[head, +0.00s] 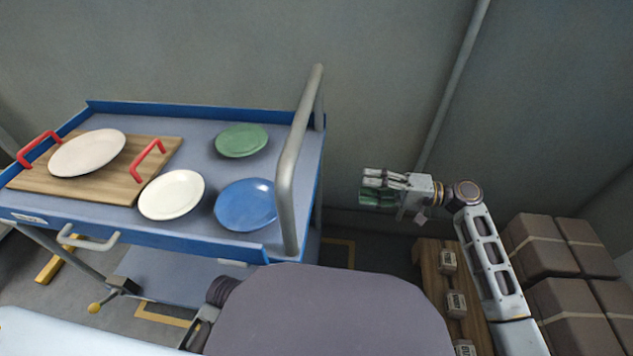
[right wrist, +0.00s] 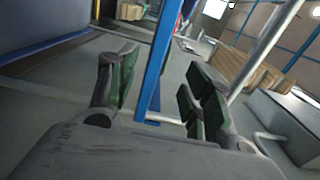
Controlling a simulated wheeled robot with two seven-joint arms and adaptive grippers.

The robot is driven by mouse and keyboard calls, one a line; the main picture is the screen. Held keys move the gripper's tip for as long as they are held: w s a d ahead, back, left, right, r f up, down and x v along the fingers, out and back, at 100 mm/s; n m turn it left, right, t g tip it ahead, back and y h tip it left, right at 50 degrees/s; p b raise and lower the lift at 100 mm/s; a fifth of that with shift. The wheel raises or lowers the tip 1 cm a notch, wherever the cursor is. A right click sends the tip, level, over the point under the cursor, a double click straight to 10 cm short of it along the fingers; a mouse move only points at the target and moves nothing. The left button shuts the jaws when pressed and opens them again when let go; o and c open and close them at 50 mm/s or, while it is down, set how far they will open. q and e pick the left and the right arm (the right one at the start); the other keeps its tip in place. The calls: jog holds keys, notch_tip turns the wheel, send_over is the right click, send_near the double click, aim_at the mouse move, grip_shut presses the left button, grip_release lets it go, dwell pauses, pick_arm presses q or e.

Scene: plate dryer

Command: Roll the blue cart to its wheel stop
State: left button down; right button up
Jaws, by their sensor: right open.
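The blue cart (head: 262,238) stands at the left in the head view, with a grey upright handle (head: 290,170) at its right end. My right gripper (head: 365,188) is open and empty, to the right of the handle and apart from it. In the right wrist view its green-padded fingers (right wrist: 160,90) are spread, with a blue post (right wrist: 155,75) showing between them; I cannot tell how far beyond them it is. A yellow bar (head: 50,266) lies on the floor at the left; I cannot tell whether it is the wheel stop. My left gripper is not seen.
On the cart are a wooden board (head: 118,182) with red handles, white plates (head: 172,194), a green plate (head: 241,140) and a blue plate (head: 246,204). Brown boxes (head: 545,248) and a wooden pallet (head: 432,265) stand at the right. A grey wall with a pipe (head: 455,85) is behind.

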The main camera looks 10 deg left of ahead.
aim_at(312, 182)
jog(key=a, duration=1.5)
jog(key=shift+c, duration=0.3)
grip_shut()
